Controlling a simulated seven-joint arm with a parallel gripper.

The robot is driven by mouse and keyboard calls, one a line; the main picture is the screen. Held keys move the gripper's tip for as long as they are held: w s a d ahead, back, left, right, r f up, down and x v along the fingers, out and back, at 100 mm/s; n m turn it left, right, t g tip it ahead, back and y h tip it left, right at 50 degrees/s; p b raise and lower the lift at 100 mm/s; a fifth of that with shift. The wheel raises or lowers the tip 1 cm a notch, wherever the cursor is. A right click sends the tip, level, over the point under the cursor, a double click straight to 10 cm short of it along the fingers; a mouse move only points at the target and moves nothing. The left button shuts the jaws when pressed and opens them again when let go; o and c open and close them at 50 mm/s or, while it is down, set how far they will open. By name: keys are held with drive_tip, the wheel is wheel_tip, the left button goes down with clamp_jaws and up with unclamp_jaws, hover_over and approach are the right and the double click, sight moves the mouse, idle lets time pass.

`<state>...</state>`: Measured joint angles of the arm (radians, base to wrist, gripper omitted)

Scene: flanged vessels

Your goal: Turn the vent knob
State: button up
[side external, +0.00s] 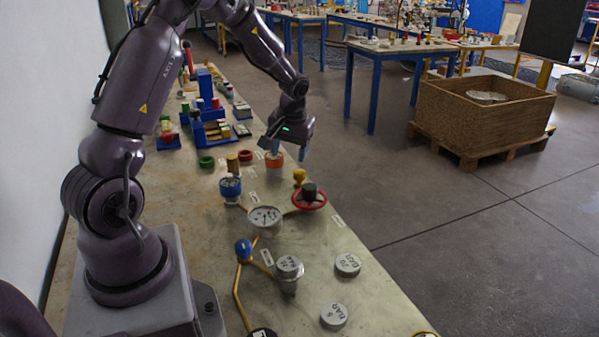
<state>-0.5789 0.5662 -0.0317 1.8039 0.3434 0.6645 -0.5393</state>
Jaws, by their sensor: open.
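My gripper (289,151) is open and points down at the far part of the bench. Its fingers are apart, with an orange-topped round fitting (274,159) just below and behind the left finger. I cannot tell whether they touch. No readable label marks the vent knob. Knob-like parts here are a small yellow knob (299,175) just nearer than the gripper, a red handwheel (309,200) with a black hub, a blue-topped fitting (230,187) and a blue knob (243,250) on the yellow pipe. Nothing is seen held between the fingers.
Loose metal discs (348,264) lie at right. A wooden crate (484,120) stands on the floor.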

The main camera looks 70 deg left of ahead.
sight(300, 172)
drive_tip(key=w+a+f+n+t+y, duration=0.2)
drive_tip(key=w+a+n, duration=0.2)
drive_tip(key=w+a, duration=0.15)
drive_tip(key=x, duration=1.3)
drive_tip(key=shift+s, duration=0.4)
drive_tip(key=shift+c, duration=0.2)
drive_tip(key=c, duration=0.9)
drive_tip(key=shift+o, duration=0.2)
